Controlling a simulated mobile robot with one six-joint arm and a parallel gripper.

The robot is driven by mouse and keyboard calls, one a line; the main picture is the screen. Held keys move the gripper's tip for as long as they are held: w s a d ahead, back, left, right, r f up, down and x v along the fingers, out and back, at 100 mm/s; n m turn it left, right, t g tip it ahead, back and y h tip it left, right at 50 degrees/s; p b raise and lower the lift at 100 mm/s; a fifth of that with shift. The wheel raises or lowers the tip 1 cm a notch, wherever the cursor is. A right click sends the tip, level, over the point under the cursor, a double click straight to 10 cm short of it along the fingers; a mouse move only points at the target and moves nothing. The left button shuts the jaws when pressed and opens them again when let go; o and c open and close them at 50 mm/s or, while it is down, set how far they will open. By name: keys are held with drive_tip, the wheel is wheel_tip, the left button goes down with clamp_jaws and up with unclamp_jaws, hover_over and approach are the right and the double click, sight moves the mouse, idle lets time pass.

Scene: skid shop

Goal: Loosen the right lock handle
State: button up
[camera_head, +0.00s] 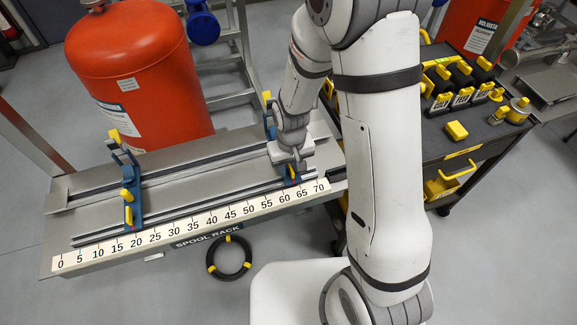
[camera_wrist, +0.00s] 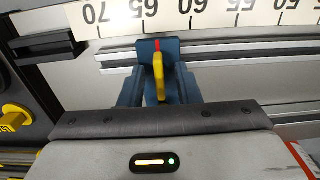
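The right support stand is blue and sits on the rails near the 60–65 marks. Its blue base shows in the wrist view (camera_wrist: 172,48), with a red pointer line. The right lock handle is yellow; it stands over this base in the wrist view (camera_wrist: 159,78) and shows as a small yellow bit in the head view (camera_head: 292,179). My gripper (camera_head: 289,160) is over this stand, close behind the handle. The gripper body fills the bottom of the wrist view.
The left blue stand (camera_head: 133,208) with a yellow handle sits near mark 20. A red tank (camera_head: 140,80) stands behind the spool rack (camera_head: 200,165). A black cart (camera_head: 470,145) with yellow-and-black items is at right.

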drive_tip(key=shift+c, duration=0.4)
clamp_jaws()
drive_tip(key=shift+m+b, duration=0.35)
drive_tip(key=shift+m, duration=1.35)
drive_tip(key=m, duration=0.3)
drive_tip(key=shift+w+m+b, duration=0.1)
drive_tip(key=shift+m+b, duration=0.2)
drive_tip(key=shift+b, duration=0.05)
